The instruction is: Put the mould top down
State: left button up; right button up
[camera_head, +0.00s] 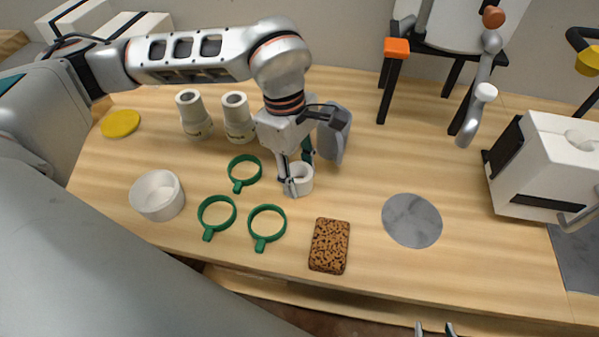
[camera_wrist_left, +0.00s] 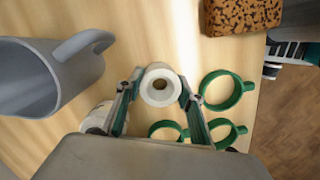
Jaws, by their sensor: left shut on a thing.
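The mould top, a white round piece (camera_head: 301,181) with a hole in its upper face, is between the fingers of my left gripper (camera_head: 294,178). It also shows in the left wrist view (camera_wrist_left: 160,88), with a finger on each side. My left gripper is shut on it, low over the table. I cannot tell whether its underside touches the wood. Two white moulds (camera_head: 193,115) (camera_head: 239,118) stand upright to the left, behind the gripper. My right gripper (camera_head: 435,331) barely shows at the bottom edge, its two tips apart and nothing visible between them.
Several green rings with handles (camera_head: 216,214) lie in front and left. A white bowl (camera_head: 157,196) stands farther left. A grey pitcher (camera_head: 337,131) is close behind the gripper. A speckled brown block (camera_head: 329,246) and grey disc (camera_head: 411,220) lie right, with bare wood between.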

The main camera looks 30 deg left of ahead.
aim_at(291, 167)
pick_arm(q)
jog(key=shift+f, duration=0.1)
jog(key=o, duration=1.1)
jog(key=r, duration=0.4)
jog(key=a+r+p, duration=0.1)
jog(key=r, duration=0.7)
jog(key=shift+w+a+r+p, duration=0.1)
jog(key=shift+a+r+p, duration=0.05)
jog(key=shift+a+p, duration=0.25)
